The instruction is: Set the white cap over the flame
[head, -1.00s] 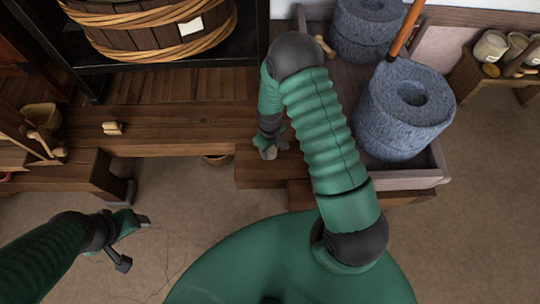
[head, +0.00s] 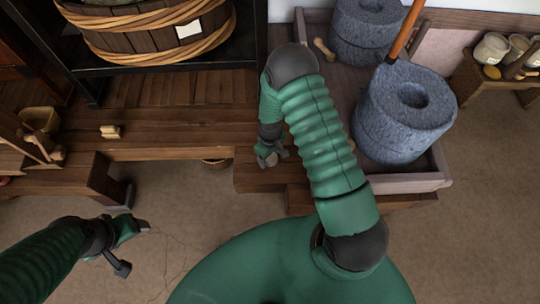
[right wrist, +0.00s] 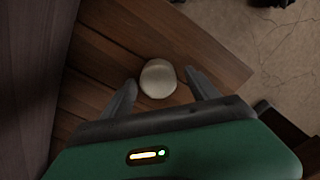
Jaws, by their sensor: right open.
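In the right wrist view a round, pale, off-white piece (right wrist: 158,79), which looks like the white cap, rests on a brown wooden surface. It sits between the two spread fingers of my right gripper (right wrist: 160,90), and neither finger visibly touches it. In the head view my right gripper (head: 270,159) is low over the wooden step, and I cannot make out the cap there. My left gripper (head: 130,247) hangs over the bare floor at the left, fingers apart and empty. I see no flame in either view.
Two grey quern stones (head: 405,110) stand in a pale trough (head: 400,184) on the right. A banded wooden tub (head: 150,30) is at the back left. A small wooden block (head: 111,131) lies on the bench (head: 170,145).

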